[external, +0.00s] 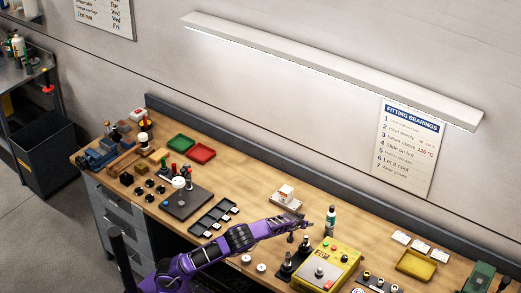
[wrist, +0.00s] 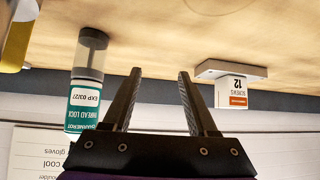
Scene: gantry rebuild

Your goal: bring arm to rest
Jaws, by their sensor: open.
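My purple arm reaches over the workbench (external: 262,205) from the bottom of the external view. My gripper (external: 308,223) is above the bench's middle. In the wrist view my gripper (wrist: 159,73) has its two black fingers apart, with nothing between them. A thread lock bottle (external: 330,217) stands just right of the gripper; it also shows left of the fingers in the wrist view (wrist: 85,100), which looks upside down. A small screws box (external: 286,192) on a pale base stands behind the gripper. Neither appears held.
A yellow device (external: 325,266) stands close to the gripper's front right. A black compartment tray (external: 214,215) lies left of the forearm. A yellow tray (external: 416,265) is at the right. Red (external: 201,153) and green (external: 180,142) trays lie at the back left. Bare wood shows behind the screws box.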

